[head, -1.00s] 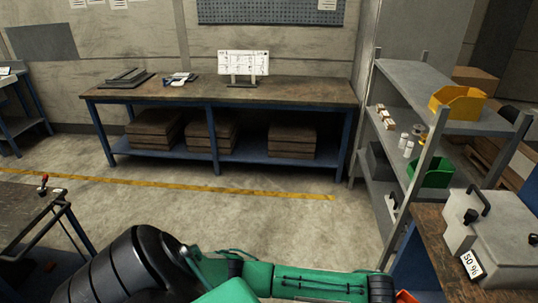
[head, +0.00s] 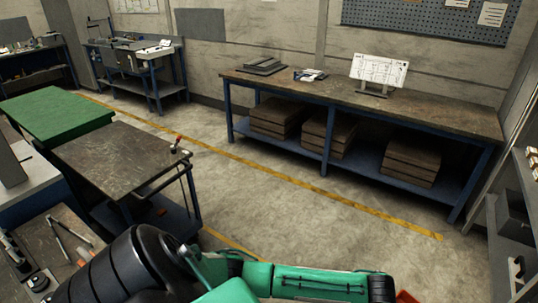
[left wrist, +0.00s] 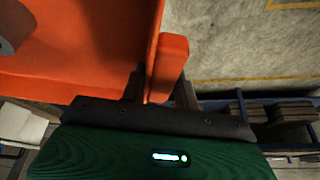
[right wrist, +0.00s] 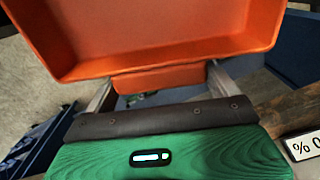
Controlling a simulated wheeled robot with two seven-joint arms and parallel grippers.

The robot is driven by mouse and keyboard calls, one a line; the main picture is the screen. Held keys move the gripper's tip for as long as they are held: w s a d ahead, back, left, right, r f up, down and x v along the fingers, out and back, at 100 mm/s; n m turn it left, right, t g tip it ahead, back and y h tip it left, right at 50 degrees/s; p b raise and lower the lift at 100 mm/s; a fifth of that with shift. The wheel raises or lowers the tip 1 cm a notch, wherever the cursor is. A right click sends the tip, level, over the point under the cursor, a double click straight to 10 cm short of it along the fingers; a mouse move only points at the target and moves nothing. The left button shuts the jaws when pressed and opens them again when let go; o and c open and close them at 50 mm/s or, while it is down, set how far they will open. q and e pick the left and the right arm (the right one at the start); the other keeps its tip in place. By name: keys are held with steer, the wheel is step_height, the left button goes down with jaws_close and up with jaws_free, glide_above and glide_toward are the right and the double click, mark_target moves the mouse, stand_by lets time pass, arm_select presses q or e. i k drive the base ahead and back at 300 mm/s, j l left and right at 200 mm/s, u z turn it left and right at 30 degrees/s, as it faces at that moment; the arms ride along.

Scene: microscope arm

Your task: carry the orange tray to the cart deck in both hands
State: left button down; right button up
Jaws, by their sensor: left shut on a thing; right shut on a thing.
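The orange tray (left wrist: 75,50) fills the upper left of the left wrist view, and its wall and floor also show in the right wrist view (right wrist: 160,45). My left gripper (left wrist: 160,85) is shut on the lug at one end of the tray. My right gripper (right wrist: 160,80) is shut on a lug at another end. In the head view only a small orange corner (head: 405,297) shows at the bottom edge; both grippers are hidden there. A dark-topped cart (head: 115,160) with a red-knobbed lever stands at the left, its deck bare.
A green-topped table (head: 55,112) stands behind the cart. A long workbench (head: 430,105) with stacked boxes below runs along the wall. A cluttered bench (head: 70,225) is at lower left. Floor (head: 290,220) between cart and workbench is clear. A grey cylinder (left wrist: 12,25) lies in the tray.

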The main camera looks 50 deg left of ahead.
mark_target(110, 147)
steer(key=u, duration=0.95)
steer(key=i+l+u, duration=0.25)
steer(key=i+l, duration=0.8)
steer(key=i, duration=0.2)
steer(key=i+u, duration=0.35)
steer(key=i, duration=0.2)
steer(key=i+u, duration=0.3)
steer(key=i, duration=0.2)
steer(key=i+u, duration=0.3)
steer(key=i, duration=0.2)
steer(key=i+u, duration=0.1)
steer(key=i, duration=0.7)
steer(key=i+l+u, duration=0.1)
steer(key=i, duration=0.65)
steer(key=i+l+u, duration=0.1)
steer(key=i, duration=0.7)
steer(key=i+u, duration=0.3)
steer(key=i, duration=0.15)
steer(key=i+l+u, duration=0.1)
steer(key=i+u, duration=0.2)
steer(key=i, duration=0.2)
